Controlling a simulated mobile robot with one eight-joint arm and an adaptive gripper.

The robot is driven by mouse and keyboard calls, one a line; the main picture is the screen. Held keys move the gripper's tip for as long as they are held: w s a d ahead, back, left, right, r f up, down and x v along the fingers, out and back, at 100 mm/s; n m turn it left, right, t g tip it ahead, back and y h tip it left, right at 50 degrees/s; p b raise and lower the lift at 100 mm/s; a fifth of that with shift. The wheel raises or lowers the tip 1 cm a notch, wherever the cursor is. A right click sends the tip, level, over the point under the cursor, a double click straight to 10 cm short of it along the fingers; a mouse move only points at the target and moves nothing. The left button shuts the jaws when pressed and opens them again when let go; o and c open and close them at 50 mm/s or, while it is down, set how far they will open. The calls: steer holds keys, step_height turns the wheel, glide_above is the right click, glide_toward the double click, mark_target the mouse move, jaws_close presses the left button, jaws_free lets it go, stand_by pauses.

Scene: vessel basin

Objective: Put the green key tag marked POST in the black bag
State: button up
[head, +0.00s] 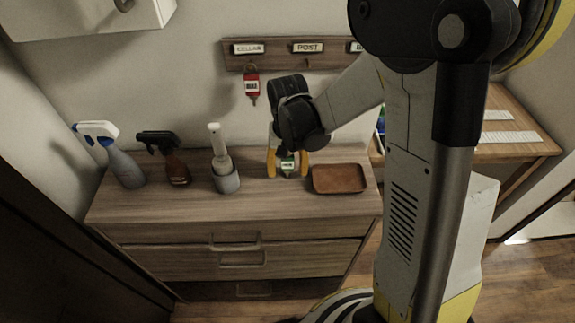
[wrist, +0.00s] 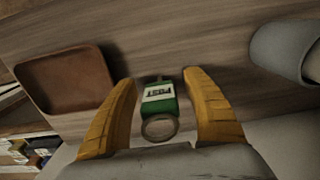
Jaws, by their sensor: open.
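The green key tag (head: 288,164) has a white label, which reads POST in the wrist view (wrist: 159,94). Its metal ring (wrist: 159,127) points toward my wrist. My gripper (head: 288,174) is over the dresser top with its yellow fingers pointing down. In the wrist view my gripper (wrist: 160,76) is open, with one finger on each side of the tag and a gap on both sides. I cannot tell whether the tag rests on the dresser. I see no black bag in either view.
A brown tray (head: 339,179) lies right of my gripper on the dresser (head: 150,208). A grey holder with a brush (head: 226,178) and two spray bottles (head: 126,168) (head: 177,171) stand left. A red tag (head: 252,84) hangs from the wall rack (head: 280,61). A desk (head: 520,148) stands right.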

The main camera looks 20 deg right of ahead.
mark_target(292, 156)
steer(key=shift+c, duration=0.5)
jaws_close()
steer(key=shift+r, duration=0.5)
steer(key=r, duration=0.1)
steer(key=r+p, duration=0.1)
steer(key=d+r+p, duration=0.1)
steer(key=r, duration=0.1)
steer(key=shift+s, duration=0.25)
steer(key=s+d+r+p, duration=0.2)
steer(key=s+d+r, duration=0.2)
steer(key=d, duration=0.5)
steer(key=shift+s+d+r, duration=0.2)
steer(key=shift+d+r, duration=0.15)
steer(key=shift+r, duration=0.65)
